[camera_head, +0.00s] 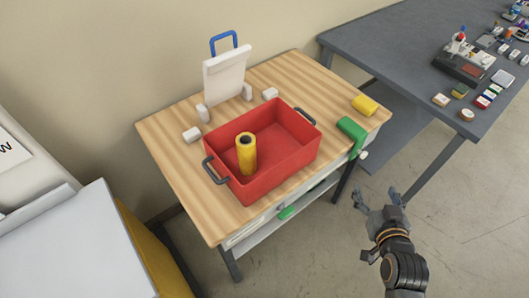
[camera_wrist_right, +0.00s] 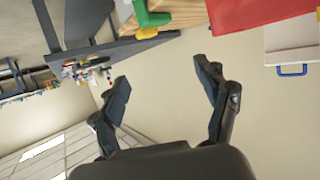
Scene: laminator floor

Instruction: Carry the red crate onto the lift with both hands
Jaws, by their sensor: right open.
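The red crate (camera_head: 285,166) sits on a wooden-topped table (camera_head: 178,177), with a dark handle at each end. A yellow roll (camera_head: 246,157) with a dark hollow top stands upright inside it. My right gripper (camera_head: 377,196) is open and empty, to the right of the table's front edge and apart from the crate. In the right wrist view my right gripper (camera_wrist_right: 165,95) has its fingers spread, and part of the red crate (camera_wrist_right: 255,10) shows at the top. My left gripper is not in view. I cannot tell for certain which thing is the lift.
A white upright holder with a blue handle (camera_head: 226,70) stands behind the crate. A green object (camera_head: 351,130) and a yellow piece (camera_head: 365,105) lie on the table's right side. A grey table (camera_head: 400,45) with small items stands at the right. A white-topped unit (camera_head: 75,250) is at the left.

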